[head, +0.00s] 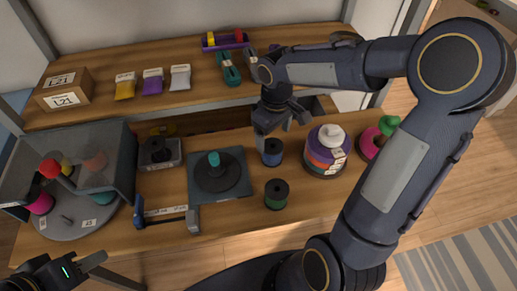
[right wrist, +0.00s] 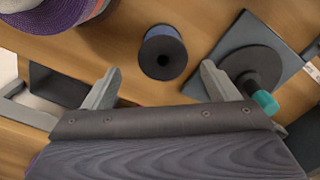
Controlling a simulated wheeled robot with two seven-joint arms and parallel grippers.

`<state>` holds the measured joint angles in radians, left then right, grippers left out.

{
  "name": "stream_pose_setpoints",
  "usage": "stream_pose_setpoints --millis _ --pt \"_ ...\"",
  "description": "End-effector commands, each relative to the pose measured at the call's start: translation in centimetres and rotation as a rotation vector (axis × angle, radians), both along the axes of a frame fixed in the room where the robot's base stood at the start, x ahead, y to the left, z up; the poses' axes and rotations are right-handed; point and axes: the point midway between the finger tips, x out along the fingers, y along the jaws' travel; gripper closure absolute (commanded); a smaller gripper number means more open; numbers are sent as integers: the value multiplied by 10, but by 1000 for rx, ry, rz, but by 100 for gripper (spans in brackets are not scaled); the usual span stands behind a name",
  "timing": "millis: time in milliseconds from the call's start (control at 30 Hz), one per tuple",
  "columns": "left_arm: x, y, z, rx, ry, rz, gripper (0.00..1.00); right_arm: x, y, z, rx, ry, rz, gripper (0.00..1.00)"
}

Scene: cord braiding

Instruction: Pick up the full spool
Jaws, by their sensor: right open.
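Two small spools stand upright on the lower bench in the head view: a blue spool (head: 272,153) and a green spool (head: 276,195) nearer me. I cannot tell for sure which is the full one. My right gripper (head: 277,124) is open and empty, above and just behind the blue spool. In the right wrist view the blue spool (right wrist: 163,52) shows end-on, ahead of the gap between the open fingers (right wrist: 161,84) and apart from them. My left gripper (head: 92,262) is at the lower left, clear of the spools; its jaw opening is unclear.
A round black stand with a teal knob (head: 214,172) sits on a dark mat left of the spools. A stack of coloured rings (head: 326,152) and a pink spool with a green top (head: 376,142) stand right. A clear-sided bin (head: 110,160) is left. The shelf (head: 130,53) rises behind.

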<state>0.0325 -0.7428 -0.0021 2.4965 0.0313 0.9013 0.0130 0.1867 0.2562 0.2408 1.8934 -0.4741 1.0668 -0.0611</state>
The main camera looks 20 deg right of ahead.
Motion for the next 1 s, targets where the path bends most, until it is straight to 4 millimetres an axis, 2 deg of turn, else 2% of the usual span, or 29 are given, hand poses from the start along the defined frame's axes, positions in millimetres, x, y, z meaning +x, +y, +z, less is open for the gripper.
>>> stream_pose_setpoints --millis 500,633,833,1000 --pt "0 0 -2 0 0 0 64 -3 3 -67 1 5 0 19" --pt "0 0 -3 0 0 0 64 -3 3 -74 1 1 -1 19" --pt "0 0 -2 0 0 0 64 -3 3 -74 1 0 -1 19" --pt "0 0 -2 0 0 0 64 -3 3 -74 1 0 -1 42"
